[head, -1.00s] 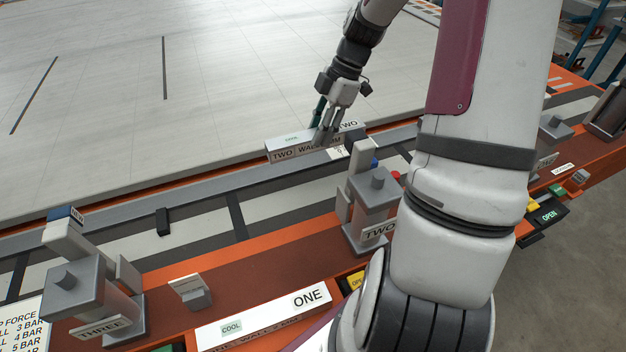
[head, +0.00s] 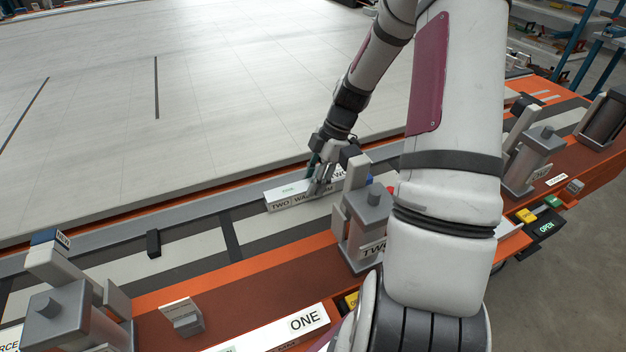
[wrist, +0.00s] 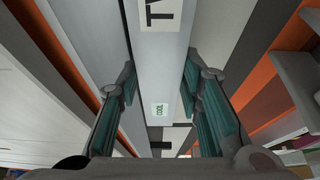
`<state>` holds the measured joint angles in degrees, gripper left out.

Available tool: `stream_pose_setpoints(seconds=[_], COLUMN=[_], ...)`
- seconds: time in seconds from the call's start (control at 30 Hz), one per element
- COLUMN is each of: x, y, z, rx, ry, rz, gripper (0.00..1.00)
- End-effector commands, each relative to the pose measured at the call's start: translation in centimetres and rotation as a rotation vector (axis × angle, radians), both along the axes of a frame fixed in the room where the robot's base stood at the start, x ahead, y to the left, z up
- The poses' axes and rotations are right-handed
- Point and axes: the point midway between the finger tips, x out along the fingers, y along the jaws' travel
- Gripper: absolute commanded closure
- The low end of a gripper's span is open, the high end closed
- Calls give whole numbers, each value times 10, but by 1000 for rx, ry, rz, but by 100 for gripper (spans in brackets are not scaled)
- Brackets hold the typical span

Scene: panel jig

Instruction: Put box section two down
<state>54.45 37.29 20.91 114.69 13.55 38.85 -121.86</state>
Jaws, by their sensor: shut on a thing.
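Box section two (head: 286,203), a pale bar marked TWO with a green COOL tag, is in my gripper (head: 318,187). In the wrist view the bar (wrist: 160,70) runs between the two green finger pads (wrist: 158,105), its COOL tag near the fingertips. In the head view the bar is low over the striped bed (head: 190,246), beside the grey rail. I cannot tell whether it touches the bed. Its right end is partly hidden by my fingers and the clamp marked TWO (head: 368,220).
The clamp marked TWO stands close to the bar's right end. A bar marked ONE (head: 290,326) lies on the orange front ledge. A small black block (head: 153,243) sits on the bed to the left. A large pale panel (head: 210,100) fills the back.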

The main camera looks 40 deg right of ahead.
Motion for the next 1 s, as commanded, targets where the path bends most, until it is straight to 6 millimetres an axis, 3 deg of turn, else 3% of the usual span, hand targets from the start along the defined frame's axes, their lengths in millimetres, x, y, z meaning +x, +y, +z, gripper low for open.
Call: stream_pose_setpoints(seconds=[0.2, 0.23, 0.3, 0.33, 0.73, 1.0], x=[0, 0, 0, 0, 0, -5], y=[0, 0, 0, 0, -2, -21], z=[-2, -2, -2, -2, 5, 50], rx=[1, 0, 0, 0, -3, -5], ry=[0, 0, 0, 0, -2, -4], rz=[0, 0, 0, 0, -1, -1], gripper=[100, 65, 49, 47, 47, 47])
